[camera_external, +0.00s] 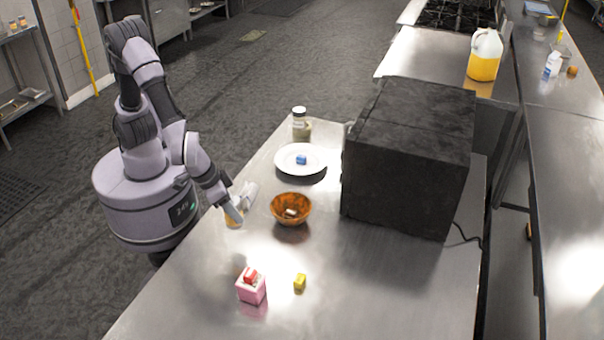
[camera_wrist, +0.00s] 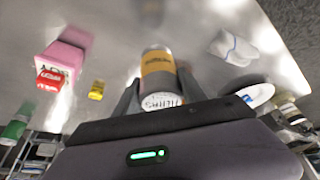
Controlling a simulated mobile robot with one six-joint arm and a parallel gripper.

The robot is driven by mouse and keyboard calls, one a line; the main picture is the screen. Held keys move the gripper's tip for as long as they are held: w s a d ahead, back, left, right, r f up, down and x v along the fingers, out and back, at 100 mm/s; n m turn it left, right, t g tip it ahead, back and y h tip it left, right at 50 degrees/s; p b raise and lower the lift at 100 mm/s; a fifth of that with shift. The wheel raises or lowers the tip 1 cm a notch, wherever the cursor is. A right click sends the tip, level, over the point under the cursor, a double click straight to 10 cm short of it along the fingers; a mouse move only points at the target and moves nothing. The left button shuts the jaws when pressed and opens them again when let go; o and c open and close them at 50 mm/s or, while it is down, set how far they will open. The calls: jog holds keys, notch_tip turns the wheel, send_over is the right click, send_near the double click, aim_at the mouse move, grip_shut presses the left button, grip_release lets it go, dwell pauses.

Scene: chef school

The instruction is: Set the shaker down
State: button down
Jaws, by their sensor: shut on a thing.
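The shaker (camera_wrist: 157,70) has an orange-yellow label and a pale end with dark lettering. My gripper (camera_wrist: 158,92) is shut on it, with one dark finger on each side in the wrist view. In the external view my gripper (camera_external: 234,212) is low over the left part of the steel table (camera_external: 190,285), and the orange of the shaker (camera_external: 233,221) shows just beneath the fingers, mostly hidden by them. I cannot tell whether the shaker touches the table.
A crumpled white cloth (camera_external: 246,195) lies close beside my gripper. An orange-brown bowl (camera_external: 291,217) stands to its right. Farther back are a white plate (camera_external: 287,171), a jar (camera_external: 300,128) and a large black box (camera_external: 405,160). A pink box (camera_external: 251,293) and yellow block (camera_external: 300,282) stand nearer the camera.

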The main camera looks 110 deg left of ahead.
jog(key=s+a+n+b, duration=0.1)
jog(key=s+n, duration=0.1)
jog(key=s, duration=0.5)
jog(key=shift+g, duration=0.5)
notch_tip(320, 180, down, 8)
jog(key=b, duration=0.4)
jog(key=shift+s, duration=0.15)
jog(key=c, duration=0.7)
grip_release()
jog(key=shift+r, duration=0.1)
jog(key=shift+o, duration=0.2)
